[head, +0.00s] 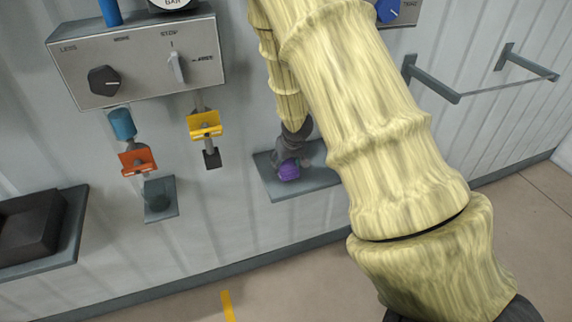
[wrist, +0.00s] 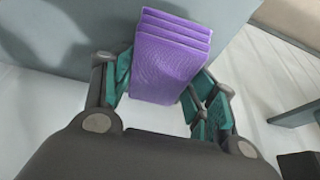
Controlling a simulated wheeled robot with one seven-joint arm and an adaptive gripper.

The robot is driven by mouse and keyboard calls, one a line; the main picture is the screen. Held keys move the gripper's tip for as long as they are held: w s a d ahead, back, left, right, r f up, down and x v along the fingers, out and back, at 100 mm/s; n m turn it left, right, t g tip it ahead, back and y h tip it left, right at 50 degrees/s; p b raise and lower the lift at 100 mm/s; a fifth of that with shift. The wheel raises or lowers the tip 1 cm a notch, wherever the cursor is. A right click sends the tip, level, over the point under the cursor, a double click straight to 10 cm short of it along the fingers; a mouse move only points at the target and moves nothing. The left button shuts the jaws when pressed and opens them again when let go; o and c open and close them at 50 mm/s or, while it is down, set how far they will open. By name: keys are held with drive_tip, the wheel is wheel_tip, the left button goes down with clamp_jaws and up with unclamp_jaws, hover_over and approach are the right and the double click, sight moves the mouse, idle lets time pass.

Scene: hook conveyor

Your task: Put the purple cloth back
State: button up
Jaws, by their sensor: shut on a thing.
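The purple cloth (head: 289,170) is a folded, layered block. In the head view it shows at my gripper (head: 290,152), over or on a small grey wall shelf (head: 268,185). In the wrist view the purple cloth (wrist: 170,58) is between the teal finger pads of my gripper (wrist: 160,85), which is shut on it. Its folded edges point away from the gripper. Whether the cloth touches the shelf cannot be told. My arm in its yellowish sleeve hides the right part of the shelf.
A control box (head: 138,60) with a knob and a switch is on the wall at left. Orange (head: 138,162) and yellow (head: 205,125) valve handles hang below it. A dark tray (head: 30,225) sits on a shelf at far left. Wall pegs (head: 432,80) stick out at right.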

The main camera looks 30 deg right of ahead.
sight(287, 165)
drive_tip(key=shift+w+d, duration=0.15)
drive_tip(key=shift+f+p, duration=0.5)
drive_tip(key=shift+f, duration=1.2)
drive_tip(key=o, duration=0.9)
drive_tip(key=shift+f, duration=0.1)
